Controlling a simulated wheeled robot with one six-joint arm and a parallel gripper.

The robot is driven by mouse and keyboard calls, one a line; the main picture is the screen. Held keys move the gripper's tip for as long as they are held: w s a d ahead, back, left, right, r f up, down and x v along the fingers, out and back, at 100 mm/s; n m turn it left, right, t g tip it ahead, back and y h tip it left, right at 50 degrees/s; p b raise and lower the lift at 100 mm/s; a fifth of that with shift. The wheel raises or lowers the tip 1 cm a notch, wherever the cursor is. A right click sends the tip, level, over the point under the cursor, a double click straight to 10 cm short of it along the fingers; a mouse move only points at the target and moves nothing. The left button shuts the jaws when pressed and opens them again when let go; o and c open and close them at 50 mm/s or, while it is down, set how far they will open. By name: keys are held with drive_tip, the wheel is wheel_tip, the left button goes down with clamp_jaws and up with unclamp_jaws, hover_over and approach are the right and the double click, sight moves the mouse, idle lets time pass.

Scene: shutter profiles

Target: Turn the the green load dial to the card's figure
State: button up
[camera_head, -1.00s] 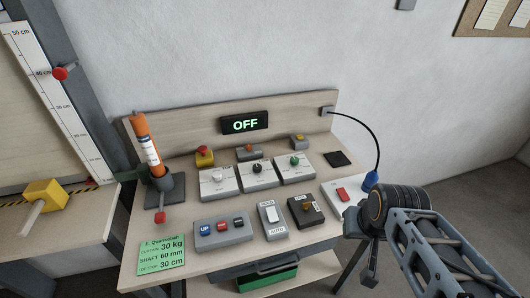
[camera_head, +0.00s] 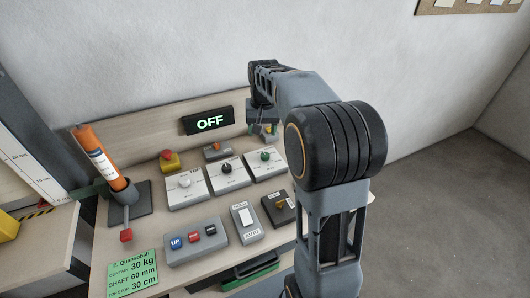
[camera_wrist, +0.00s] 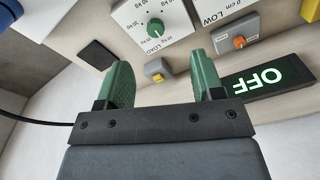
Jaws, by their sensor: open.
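The green load dial (camera_head: 265,156) is the right one of three dials on white plates. In the wrist view the dial (camera_wrist: 156,28) shows upside down on its plate, with LOAD and kg marks around it; its exact setting is too small to read. The green card (camera_head: 133,273) at the table's front left reads curtain 30 kg, shaft 60 mm, top stop 30 cm. My gripper (camera_wrist: 160,75) is open and empty, its two green fingers apart. It is over the back right of the desk, away from the dial and not touching it.
The display (camera_head: 208,122) on the back board reads OFF. A black dial (camera_head: 226,168) and a white dial (camera_head: 185,180) are to the left. A red mushroom button (camera_head: 169,157) and an orange-knobbed box (camera_head: 216,150) stand behind. Blue, red and black buttons (camera_head: 193,239) are in front.

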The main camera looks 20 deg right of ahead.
sight(265, 155)
drive_tip(key=w+d+f+m, duration=0.1)
drive_tip(key=w+d+f, duration=0.1)
drive_tip(key=w+d, duration=0.15)
drive_tip(key=shift+g, duration=0.4)
drive_tip(key=f, duration=0.9)
drive_tip(key=w+f+p, duration=0.1)
drive_tip(key=f, duration=0.3)
drive_tip(key=shift+a+f, duration=0.25)
drive_tip(key=shift+f, duration=0.15)
drive_tip(key=shift+c, duration=0.3)
drive_tip(key=c, duration=0.9)
drive_tip(key=shift+o, duration=0.2)
drive_tip(key=shift+m, duration=0.3)
